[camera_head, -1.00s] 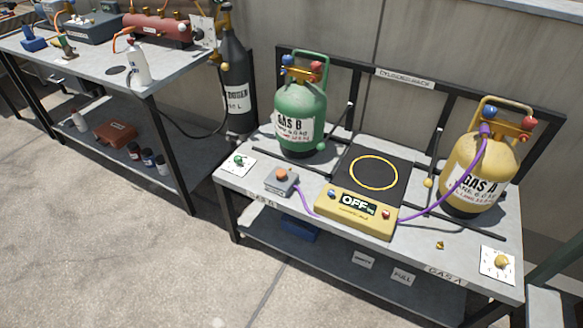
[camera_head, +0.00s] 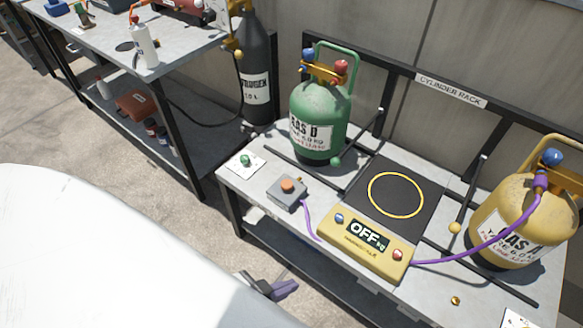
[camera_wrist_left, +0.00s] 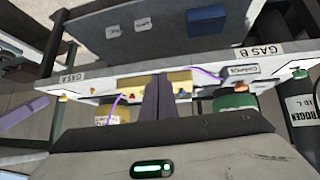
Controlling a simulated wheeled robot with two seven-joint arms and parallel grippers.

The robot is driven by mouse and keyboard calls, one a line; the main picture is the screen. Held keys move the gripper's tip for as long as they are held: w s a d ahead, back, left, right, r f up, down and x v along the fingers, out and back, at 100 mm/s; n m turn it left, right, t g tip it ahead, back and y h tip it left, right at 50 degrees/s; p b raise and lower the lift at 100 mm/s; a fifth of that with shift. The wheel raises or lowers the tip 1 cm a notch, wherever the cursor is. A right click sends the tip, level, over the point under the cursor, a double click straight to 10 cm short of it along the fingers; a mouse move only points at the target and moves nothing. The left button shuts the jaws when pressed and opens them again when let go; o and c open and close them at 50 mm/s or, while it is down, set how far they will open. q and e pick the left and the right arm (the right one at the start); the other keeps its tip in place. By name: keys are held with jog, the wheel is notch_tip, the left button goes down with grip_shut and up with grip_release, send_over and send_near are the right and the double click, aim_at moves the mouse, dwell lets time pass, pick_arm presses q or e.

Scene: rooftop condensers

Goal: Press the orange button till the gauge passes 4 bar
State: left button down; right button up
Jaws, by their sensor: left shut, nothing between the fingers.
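The orange button (camera_head: 288,185) tops a small grey box (camera_head: 285,196) at the front left of the gas bench. A purple cable joins this box to the yellow scale (camera_head: 360,252), whose display reads OFF. My left gripper (camera_head: 287,290) is shut and empty, in front of the bench's front edge, below the button in the picture and apart from it. In the left wrist view, which is upside down, its dark fingers (camera_wrist_left: 158,98) are together, and the grey box (camera_wrist_left: 240,72) shows to their right. I cannot make out a pressure gauge. My right gripper is not identifiable.
A green knob (camera_head: 245,160) is left of the box. A second bench (camera_head: 100,60) and a dark nitrogen cylinder (camera_head: 256,80) are at left.

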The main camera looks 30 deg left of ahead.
jog(key=shift+s, duration=0.45)
jog(key=o, duration=0.4)
jog(key=shift+s+f, duration=0.2)
jog(key=shift+f, duration=0.2)
pick_arm(q)
jog(key=w+a+f+t+b, duration=0.3)
jog(key=w+a+b, duration=0.6)
jog(key=a+b, duration=0.15)
jog(key=w+a+r+n+t+y+b, duration=0.1)
jog(key=w+a+r+t+b, duration=0.2)
jog(key=w+a+r, duration=0.3)
jog(key=w+a+b, duration=0.1)
jog(key=a, duration=0.2)
jog(key=shift+w+a+t+b, duration=0.2)
jog(key=shift+a+t+b, duration=0.1)
jog(key=shift+b, duration=0.1)
pick_arm(e)
jog(key=shift+y, duration=0.3)
jog(key=f, duration=0.3)
jog(key=a+f, duration=0.1)
jog(key=f, duration=0.2)
jog(key=w+f, duration=0.1)
jog(key=f, duration=0.2)
jog(key=shift+a+f, duration=0.1)
jog(key=shift+a, duration=0.25)
